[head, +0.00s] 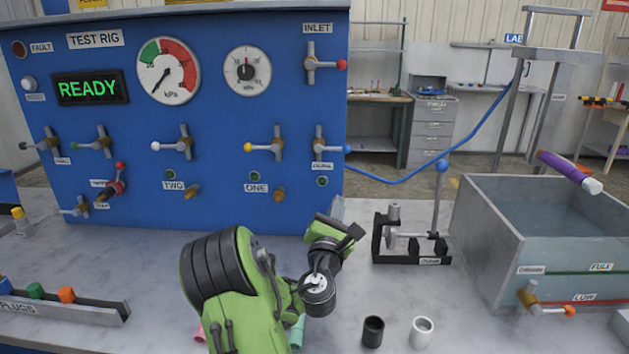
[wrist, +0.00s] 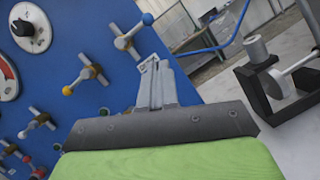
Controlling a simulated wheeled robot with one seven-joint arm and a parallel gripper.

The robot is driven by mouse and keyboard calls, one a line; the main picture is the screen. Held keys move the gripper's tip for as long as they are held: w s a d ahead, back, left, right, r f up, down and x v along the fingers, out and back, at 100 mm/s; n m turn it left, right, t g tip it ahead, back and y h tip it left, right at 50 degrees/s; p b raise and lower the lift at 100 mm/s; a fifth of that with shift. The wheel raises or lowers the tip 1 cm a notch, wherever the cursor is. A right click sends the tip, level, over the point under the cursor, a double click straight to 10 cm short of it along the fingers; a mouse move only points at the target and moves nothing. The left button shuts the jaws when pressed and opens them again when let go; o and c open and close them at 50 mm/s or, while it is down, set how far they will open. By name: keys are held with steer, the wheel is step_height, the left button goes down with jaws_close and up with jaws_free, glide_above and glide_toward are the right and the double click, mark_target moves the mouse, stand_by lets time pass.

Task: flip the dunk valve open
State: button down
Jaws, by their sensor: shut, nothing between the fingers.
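The blue-knobbed valve (head: 322,146) is at the lower right of the blue test rig. Its handle points right, and the small label under it is too blurred to read surely. In the wrist view this valve (wrist: 126,41) is at the upper left, its blue knob toward the upper right. My gripper (head: 338,208) is in front of the panel's lower right corner, below the valve and apart from it. In the wrist view my gripper's fingers (wrist: 157,66) are together, with nothing between them. A blue hose (head: 405,180) runs from the panel edge to the overhead frame.
Left of it are yellow-knobbed (head: 265,147) and white-knobbed (head: 172,146) valves. A black stand (head: 410,250) with an upright blue-ball lever is right of my gripper. A water tank (head: 490,245) stands farther right. Two small cups (head: 373,332) stand at the front.

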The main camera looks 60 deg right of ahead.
steer(key=shift+w+a+f+n+t+y, duration=0.15)
steer(key=shift+w+f+n+t+y, duration=0.15)
steer(key=shift+w+n+t, duration=0.55)
steer(key=shift+s, duration=0.25)
steer(key=p, duration=1)
glide_toward(334, 149)
steer(key=d+f, duration=0.3)
steer(key=d, duration=0.1)
steer(key=d+r+p, duration=0.3)
steer(key=shift+w, duration=0.25)
steer(key=shift+w+r+n, duration=0.1)
steer(key=shift+w+n, duration=0.05)
steer(key=shift+n, duration=0.2)
